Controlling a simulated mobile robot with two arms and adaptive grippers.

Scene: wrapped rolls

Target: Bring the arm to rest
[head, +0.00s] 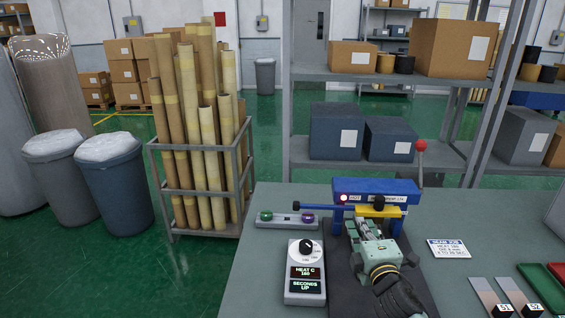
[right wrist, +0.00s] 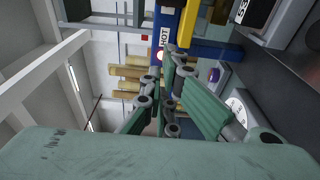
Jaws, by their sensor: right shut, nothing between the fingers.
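My right gripper (head: 354,228) is green and reaches in from the bottom of the head view. It is shut and empty, above the dark mat in front of the blue sealing machine (head: 400,187). In the right wrist view its fingers (right wrist: 168,75) come together with nothing between them. The machine's blue bar (right wrist: 187,20) with a HOT label stands close beyond the fingertips there. I cannot tell whether they touch it. The machine has a lit red lamp (head: 343,198) and a lever with a red knob (head: 421,146). My left gripper is out of view.
A control box (head: 305,285) reads HEAT C 160 and SECONDS UP. A button panel (head: 288,222) stands behind it. A job card (head: 449,248), labelled plates (head: 513,292) and a green tray (head: 543,287) lie at right. Wrapped rolls stand in a rack (head: 243,165) beyond the table.

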